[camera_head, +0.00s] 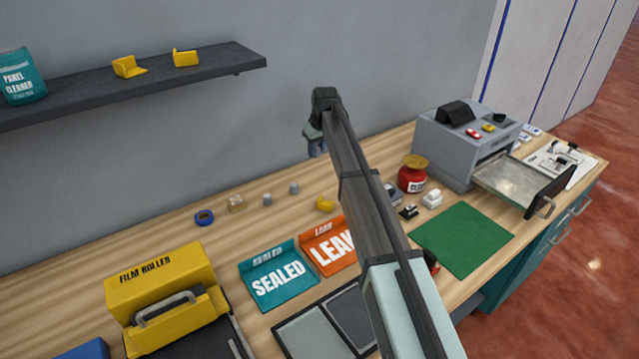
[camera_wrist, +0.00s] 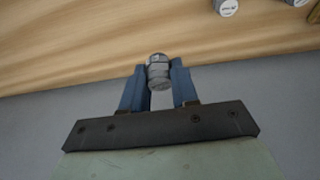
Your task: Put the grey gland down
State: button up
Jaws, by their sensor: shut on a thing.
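The grey gland (camera_wrist: 158,72) sits between the blue fingers of my gripper (camera_wrist: 159,84) in the wrist view. The fingers are shut on its sides, and its end sticks out past them. In the head view my gripper (camera_head: 316,143) is raised near the back wall, above the rear of the bench. The gland is too small or hidden to make out there. Two other small grey glands (camera_head: 267,199) and (camera_head: 294,188) stand on the bench to the left of my gripper. In the wrist view some grey glands (camera_wrist: 226,7) show at the top right.
A grey machine (camera_head: 465,145) stands at the right.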

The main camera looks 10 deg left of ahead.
aim_at(318, 181)
jog(key=shift+s+d+m, duration=0.3)
jog(key=shift+s+m, duration=0.15)
jog(key=shift+m, duration=0.15)
jog(key=shift+w+d+f+m, duration=0.1)
jog(key=shift+d+m, duration=0.05)
jog(key=shift+m, duration=0.75)
jog(key=shift+f, duration=4.95)
jog(key=o, duration=1)
jog(key=shift+f, duration=0.1)
jog(key=v, duration=1.2)
